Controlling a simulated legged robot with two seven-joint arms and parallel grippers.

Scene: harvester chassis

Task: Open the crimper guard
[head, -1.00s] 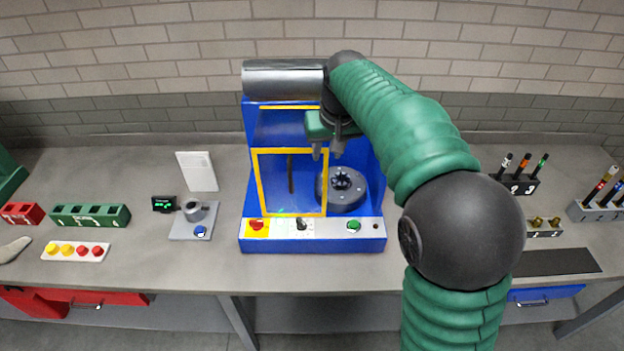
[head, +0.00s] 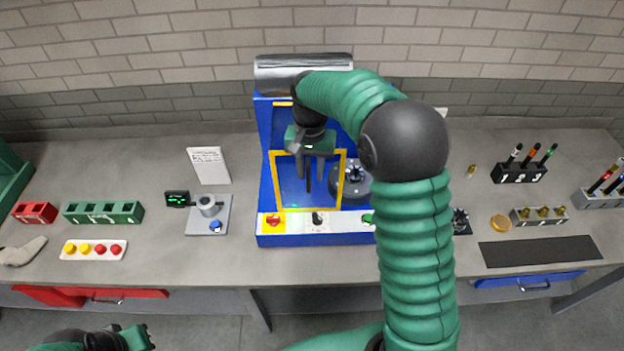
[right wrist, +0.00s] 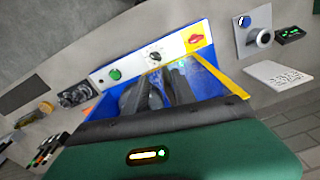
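The crimper is a blue machine (head: 265,215) with a silver cylinder on top. Its guard is a clear panel in a yellow frame (head: 345,165), across the left and middle of the front. A dark upright handle (head: 308,182) is on the panel. My right gripper (head: 310,172) is at the guard, its two fingers apart on either side of the handle in the picture; I cannot tell whether they touch it. In the right wrist view the dark fingers (right wrist: 157,88) point toward the yellow frame (right wrist: 212,72). My left gripper (head: 140,338) is partly visible at bottom left; its fingers are unclear.
A grey gauge stand (head: 208,220) and white card (head: 208,165) stand left. A dark round turret (head: 352,185) is right of the guard. Racks (head: 518,173) stand far right.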

